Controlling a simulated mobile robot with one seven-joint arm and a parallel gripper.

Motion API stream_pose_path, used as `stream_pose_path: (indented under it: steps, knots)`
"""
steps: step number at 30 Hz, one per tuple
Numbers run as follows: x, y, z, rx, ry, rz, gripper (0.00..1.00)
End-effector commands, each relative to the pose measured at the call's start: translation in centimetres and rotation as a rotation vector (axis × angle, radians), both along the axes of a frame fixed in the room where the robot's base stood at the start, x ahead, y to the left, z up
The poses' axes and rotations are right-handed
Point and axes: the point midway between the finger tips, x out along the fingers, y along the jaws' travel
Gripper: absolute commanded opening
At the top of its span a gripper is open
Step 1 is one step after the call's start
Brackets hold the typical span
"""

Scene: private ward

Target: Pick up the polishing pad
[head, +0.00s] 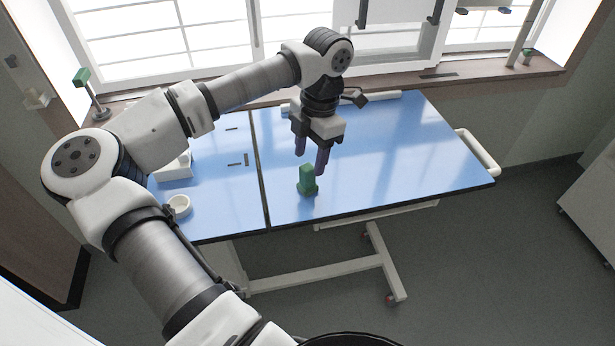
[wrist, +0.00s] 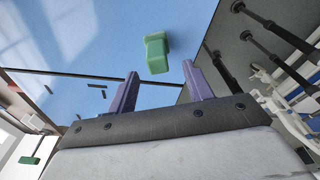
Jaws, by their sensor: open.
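The polishing pad looks to be the green block (head: 307,182) standing on the blue table top, right of the dark seam. It also shows in the wrist view (wrist: 156,53), beyond the fingertips. My gripper (head: 311,162) points down just above and beside the green block, its purple fingers apart. In the wrist view my gripper (wrist: 160,70) is open, with nothing between its fingers. The green block lies ahead of the gap between the fingertips. I cannot tell whether a finger touches it.
The blue table (head: 400,150) is mostly clear to the right. A white round cup or ring (head: 179,206) and a white box (head: 175,168) are on its left section. A white rail (head: 478,152) edges the right end. A window sill (head: 500,68) runs behind.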

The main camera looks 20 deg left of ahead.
Motion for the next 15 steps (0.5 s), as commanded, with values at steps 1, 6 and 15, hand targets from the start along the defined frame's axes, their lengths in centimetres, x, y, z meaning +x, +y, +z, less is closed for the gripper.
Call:
stream_pose_path:
  steps: [1, 6, 15]
  knots:
    - [-0.1, 0.0, -0.3, -0.003, 0.002, 0.0, 0.51]
    - [-0.1, 0.4, -2.9, -0.004, 0.003, 0.0, 0.51]
    - [-0.3, 0.5, -4.8, -0.002, 0.0, -0.001, 0.51]
